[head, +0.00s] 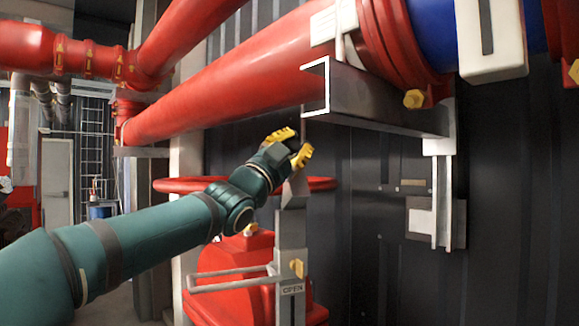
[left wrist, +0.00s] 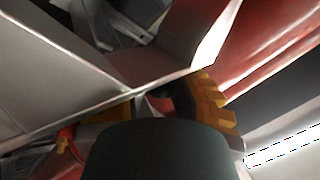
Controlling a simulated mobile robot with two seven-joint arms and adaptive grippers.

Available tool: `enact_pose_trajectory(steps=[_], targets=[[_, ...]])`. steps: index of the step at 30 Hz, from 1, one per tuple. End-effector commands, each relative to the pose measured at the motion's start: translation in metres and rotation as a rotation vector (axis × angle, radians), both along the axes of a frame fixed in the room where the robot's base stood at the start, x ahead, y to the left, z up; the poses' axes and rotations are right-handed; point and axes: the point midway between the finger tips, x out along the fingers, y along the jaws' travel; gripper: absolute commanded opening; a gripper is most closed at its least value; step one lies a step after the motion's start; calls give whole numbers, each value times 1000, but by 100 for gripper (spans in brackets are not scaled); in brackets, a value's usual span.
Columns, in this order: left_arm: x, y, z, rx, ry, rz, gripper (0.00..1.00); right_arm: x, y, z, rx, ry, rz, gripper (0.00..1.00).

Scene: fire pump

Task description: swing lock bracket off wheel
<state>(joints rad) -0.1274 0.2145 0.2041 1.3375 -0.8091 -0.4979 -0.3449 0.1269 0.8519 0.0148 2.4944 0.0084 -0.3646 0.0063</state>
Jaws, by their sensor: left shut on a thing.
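The red wheel (head: 180,185) lies level behind my left arm, its rim also showing to the right of the gripper. The grey metal lock bracket (head: 291,228) stands upright in front of the wheel, with a bent plate at its top. My left gripper (head: 296,152), with yellow fingers, is at this top plate and shut on the bracket. In the left wrist view a yellow finger (left wrist: 212,103) sits close against grey metal plate; the exact contact is hidden. My right gripper is not in view.
A grey steel channel (head: 375,100) juts out just above and right of my gripper, under thick red pipes (head: 235,85). Dark panelled wall stands behind.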

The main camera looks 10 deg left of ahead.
Motion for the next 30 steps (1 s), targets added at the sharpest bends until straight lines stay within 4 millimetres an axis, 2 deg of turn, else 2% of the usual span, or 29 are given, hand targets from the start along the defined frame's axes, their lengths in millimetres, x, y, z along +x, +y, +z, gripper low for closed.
enact_pose_trajectory(steps=[1,3,10,15,30], targets=[[-5,-2,-5,24,-42,3,0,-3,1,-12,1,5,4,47],[-12,-6,-7,61,-96,2,0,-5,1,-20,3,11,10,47],[-32,-20,-17,183,-275,1,0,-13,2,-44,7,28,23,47],[-44,-29,-27,270,-401,1,0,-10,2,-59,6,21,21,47],[-61,-41,-49,435,-642,0,0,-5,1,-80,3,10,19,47]])
